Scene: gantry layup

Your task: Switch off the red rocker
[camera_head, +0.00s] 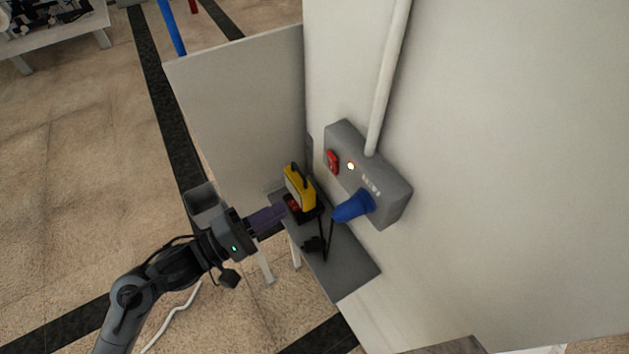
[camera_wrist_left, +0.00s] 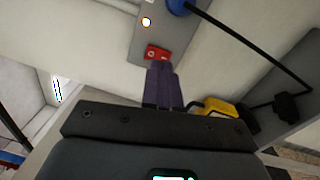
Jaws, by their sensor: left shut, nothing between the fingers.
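The red rocker (camera_head: 332,161) sits on the left part of a grey wall box (camera_head: 398,205). It also shows in the left wrist view (camera_wrist_left: 156,52), just beyond my fingertips. A small round lamp (camera_head: 351,166) next to it glows; it is also bright in the left wrist view (camera_wrist_left: 146,21). My left gripper (camera_head: 283,210) is shut and empty, its purple fingers pressed together. In the head view its tips are left of and below the rocker, with a gap between. In the left wrist view the fingers (camera_wrist_left: 161,68) point at the rocker's lower edge. My right gripper is out of view.
A blue plug (camera_head: 352,207) is in the box, with a black cable. A yellow device (camera_head: 300,187) stands on the grey shelf (camera_head: 345,275) near my fingers, beside a black adapter (camera_head: 313,244). A pale panel (camera_head: 240,100) rises behind. A white conduit (camera_head: 387,75) runs up from the box.

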